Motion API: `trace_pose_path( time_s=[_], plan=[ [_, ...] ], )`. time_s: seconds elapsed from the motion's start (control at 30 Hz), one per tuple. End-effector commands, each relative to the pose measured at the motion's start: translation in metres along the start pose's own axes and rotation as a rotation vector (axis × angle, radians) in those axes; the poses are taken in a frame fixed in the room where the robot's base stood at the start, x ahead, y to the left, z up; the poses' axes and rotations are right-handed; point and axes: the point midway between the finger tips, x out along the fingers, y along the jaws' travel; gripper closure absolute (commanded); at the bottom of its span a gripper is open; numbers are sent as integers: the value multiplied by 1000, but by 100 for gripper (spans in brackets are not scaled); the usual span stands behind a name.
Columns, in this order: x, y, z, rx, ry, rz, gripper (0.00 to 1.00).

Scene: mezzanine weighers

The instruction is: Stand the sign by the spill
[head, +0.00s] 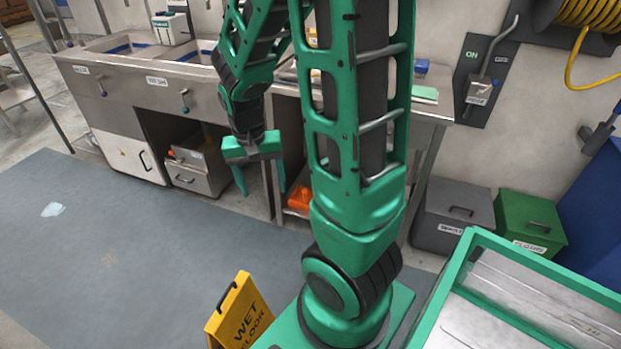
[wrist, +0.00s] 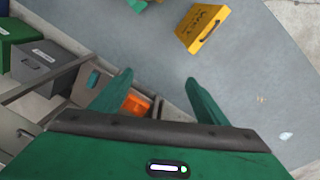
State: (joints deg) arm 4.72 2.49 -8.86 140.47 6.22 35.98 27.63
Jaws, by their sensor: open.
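The yellow sign (head: 240,315) reads "WET FLOOR" and stands on the grey floor close beside my base, with a black handle at its top. It also shows in the wrist view (wrist: 203,27), well beyond my fingers. A small pale, shiny patch, which looks like the spill (head: 53,209), lies on the floor at the left; it appears as a small light patch in the wrist view (wrist: 286,136). My gripper (head: 259,190) is open and empty, pointing down in front of the sink counter, apart from the sign.
A steel sink counter (head: 135,88) with drawers and an orange item (head: 299,198) below runs along the back. A grey bin (head: 452,215) and a green bin (head: 530,222) stand at right, near a green-framed tray (head: 455,292). The floor (head: 130,255) between sign and spill is clear.

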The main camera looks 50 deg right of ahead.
Motion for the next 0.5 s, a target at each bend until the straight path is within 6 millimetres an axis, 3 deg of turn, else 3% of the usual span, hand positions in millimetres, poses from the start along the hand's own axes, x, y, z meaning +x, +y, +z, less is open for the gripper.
trace_pose_path(
  time_s=[0.03,0.2,0.5],
  plan=[
    [-16,13,5,-13,4,-9,32],
    [-53,56,32,-78,-14,-25,32],
    [-94,112,88,-188,-43,-74,32]
  ],
)
